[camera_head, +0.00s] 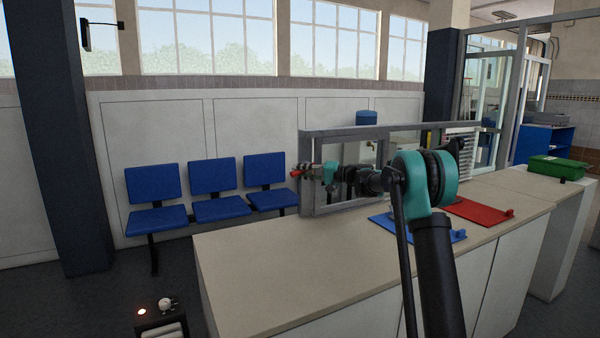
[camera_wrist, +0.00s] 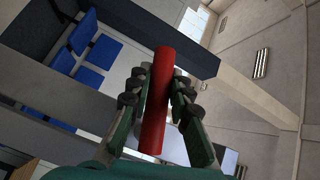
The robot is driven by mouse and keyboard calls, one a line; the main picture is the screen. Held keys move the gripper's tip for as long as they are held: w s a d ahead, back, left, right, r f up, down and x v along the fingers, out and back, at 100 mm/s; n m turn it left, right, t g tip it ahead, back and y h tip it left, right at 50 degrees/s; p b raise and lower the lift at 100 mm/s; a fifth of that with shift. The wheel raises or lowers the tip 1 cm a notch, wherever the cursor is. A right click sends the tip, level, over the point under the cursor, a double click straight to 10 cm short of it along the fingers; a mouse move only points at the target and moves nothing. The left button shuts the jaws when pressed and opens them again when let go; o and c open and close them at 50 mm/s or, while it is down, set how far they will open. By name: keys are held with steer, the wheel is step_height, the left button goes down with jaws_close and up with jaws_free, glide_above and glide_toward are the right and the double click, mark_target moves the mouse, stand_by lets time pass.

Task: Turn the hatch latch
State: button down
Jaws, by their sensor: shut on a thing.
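The hatch latch shows in the wrist view as a thick red bar-shaped handle (camera_wrist: 155,105), running from top to bottom of the picture with a slight tilt. My gripper (camera_wrist: 158,88) has its fingers on both sides of the handle and is shut on it. In the head view a small bit of red of the latch (camera_head: 295,173) shows at the left end of my gripper (camera_head: 306,171), beside the left post of the grey frame (camera_head: 308,190) on the counter. The latch's mount is hidden behind the gripper and handle.
A light counter (camera_head: 260,270) stands below my arm. On it lie a blue mat (camera_head: 440,236) and a red mat (camera_head: 475,210); a green box (camera_head: 557,167) sits at the far right. Blue chairs (camera_head: 213,190) line the wall at left. The counter's left front is clear.

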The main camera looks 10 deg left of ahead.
steer(key=f+n+h, duration=0.1)
steer(key=n+h, duration=0.1)
steer(key=shift+w+d+f+n+h, duration=0.2)
steer(key=shift+d+f+n+h, duration=0.1)
steer(key=shift+d+f+h, duration=0.1)
steer(key=shift+w+d+f+n+t+h, duration=0.5)
steer(key=shift+n+h, duration=0.35)
steer(key=shift+h, duration=0.45)
steer(key=shift+w+d+f+n+t+h, duration=0.3)
steer(key=shift+d+n+t+h, duration=0.2)
steer(key=shift+d+n+h, duration=0.6)
steer(key=shift+w+d+f+n+t+h, duration=0.3)
steer(key=shift+w+n+t+h, duration=0.3)
steer(key=shift+h, duration=0.9)
steer(key=c, duration=1.4)
jaws_free()
steer(key=shift+o, duration=0.2)
steer(key=shift+s, duration=0.1)
